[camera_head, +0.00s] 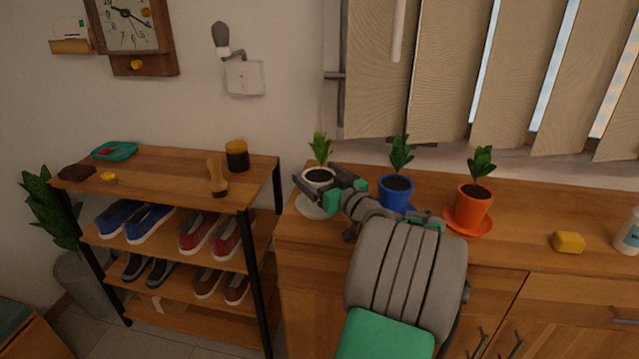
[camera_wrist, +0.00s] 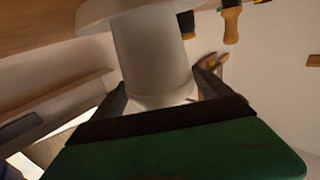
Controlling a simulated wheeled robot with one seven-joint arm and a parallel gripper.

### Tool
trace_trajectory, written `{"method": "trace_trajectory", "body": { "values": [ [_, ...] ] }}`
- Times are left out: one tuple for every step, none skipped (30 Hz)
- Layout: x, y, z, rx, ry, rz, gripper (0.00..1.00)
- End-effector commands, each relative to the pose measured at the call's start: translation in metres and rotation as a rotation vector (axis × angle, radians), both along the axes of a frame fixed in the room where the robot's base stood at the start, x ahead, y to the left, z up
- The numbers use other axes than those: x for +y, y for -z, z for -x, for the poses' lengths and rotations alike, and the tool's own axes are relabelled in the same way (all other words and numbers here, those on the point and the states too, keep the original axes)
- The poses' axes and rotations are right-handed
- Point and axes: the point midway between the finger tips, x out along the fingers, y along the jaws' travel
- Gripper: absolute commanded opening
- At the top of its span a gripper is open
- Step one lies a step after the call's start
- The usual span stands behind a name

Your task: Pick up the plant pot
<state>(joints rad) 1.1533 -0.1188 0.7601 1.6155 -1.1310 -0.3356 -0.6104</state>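The white plant pot (camera_head: 318,175) with a green plant stands at the left end of the cabinet top, over a white saucer (camera_head: 309,210). My gripper (camera_head: 322,186) is at this pot and hides much of its lower part. In the wrist view the white pot (camera_wrist: 150,50) lies between my two dark fingers, one on each side, very close to its wall. Whether they press on it cannot be told. The saucer (camera_wrist: 105,10) shows at the top edge. A blue pot (camera_head: 396,194) and an orange pot (camera_head: 470,208) stand to the right.
My forearm passes close in front of the blue pot. The wooden cabinet top (camera_head: 515,235) holds a yellow sponge (camera_head: 568,242) and a white bottle (camera_head: 629,232) at right. A shoe rack (camera_head: 150,175) stands left. Blinds (camera_head: 500,80) hang behind the plants.

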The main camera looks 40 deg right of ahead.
Motion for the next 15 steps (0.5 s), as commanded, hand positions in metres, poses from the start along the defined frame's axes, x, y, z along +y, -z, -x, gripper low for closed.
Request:
{"method": "trace_trajectory", "body": {
  "values": [
    [0.0, 0.0, 0.0001, 0.0, 0.0, 0.0, 0.84],
    [0.0, 0.0, 0.0001, 0.0, 0.0, 0.0, 0.81],
    [0.0, 0.0, 0.0002, 0.0, 0.0, 0.0, 0.78],
    [0.0, 0.0001, 0.0002, 0.0, 0.0, 0.0, 0.75],
    [0.0, 0.0001, 0.0002, 0.0, 0.0, 0.0, 0.73],
    [0.0, 0.0001, 0.0002, 0.0, 0.0, 0.0, 0.7],
    [0.0, 0.0001, 0.0002, 0.0, 0.0, 0.0, 0.67],
    [-0.0001, 0.0001, 0.0002, 0.0, 0.0, 0.0, 0.65],
    [0.0, 0.0001, 0.0002, 0.0, 0.0, 0.0, 0.62],
    [-0.0001, 0.0001, 0.0002, 0.0, 0.0, 0.0, 0.59],
    [-0.0001, 0.0001, 0.0003, 0.0, 0.0, 0.0, 0.57],
    [-0.0001, 0.0002, 0.0003, 0.0, 0.0, 0.0, 0.53],
    [-0.0001, 0.0002, 0.0003, 0.0, 0.0, 0.0, 0.51],
    [-0.0001, 0.0002, 0.0003, 0.0, 0.0, 0.0, 0.48],
    [-0.0001, 0.0002, 0.0003, 0.0, 0.0, 0.0, 0.45]
  ]
}}
